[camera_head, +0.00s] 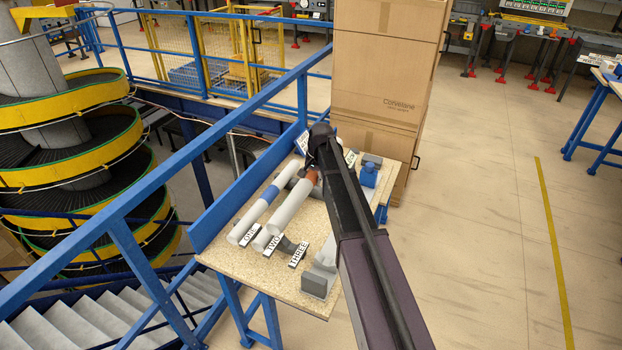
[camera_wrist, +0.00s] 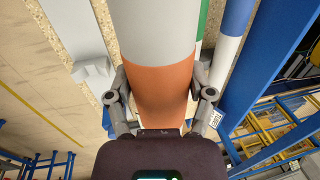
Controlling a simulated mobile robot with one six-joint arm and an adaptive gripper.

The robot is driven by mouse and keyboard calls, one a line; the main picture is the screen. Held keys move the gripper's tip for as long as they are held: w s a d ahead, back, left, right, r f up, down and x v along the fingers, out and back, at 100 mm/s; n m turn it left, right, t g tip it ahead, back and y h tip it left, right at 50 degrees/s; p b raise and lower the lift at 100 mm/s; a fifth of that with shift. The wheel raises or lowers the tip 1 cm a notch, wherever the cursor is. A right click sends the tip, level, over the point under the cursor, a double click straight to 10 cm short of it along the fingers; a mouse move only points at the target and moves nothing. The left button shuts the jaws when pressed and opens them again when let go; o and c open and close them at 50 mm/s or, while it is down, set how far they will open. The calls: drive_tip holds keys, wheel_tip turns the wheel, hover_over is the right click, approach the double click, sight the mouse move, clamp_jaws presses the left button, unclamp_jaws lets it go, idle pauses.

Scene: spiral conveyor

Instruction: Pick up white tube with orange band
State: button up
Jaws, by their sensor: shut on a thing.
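The white tube with orange band (camera_head: 288,213) is at the middle of the small table, below my arm. In the wrist view its orange band (camera_wrist: 158,92) fills the space between my gripper's fingers (camera_wrist: 160,82), which press on both sides of it. My gripper is shut on the tube at the band. In the head view my arm hides most of the gripper and the tube's far end. The tube overlaps another pale tube behind it and looks raised, but the height is hard to judge.
A white tube with blue band (camera_head: 262,212) lies to the left on the table (camera_head: 285,284). A green band (camera_wrist: 203,20) shows partly behind the held tube. Blue railing (camera_head: 215,125) runs along the left; stacked cardboard boxes (camera_head: 385,60) stand behind. Open floor lies right.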

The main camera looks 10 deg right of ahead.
drive_tip(key=shift+r+p, duration=0.3)
drive_tip(key=shift+r, duration=0.2)
idle(0.5)
wheel_tip(320, 180, down, 5)
drive_tip(key=b, duration=0.5)
drive_tip(key=shift+f, duration=0.2)
drive_tip(key=shift+s, duration=0.1)
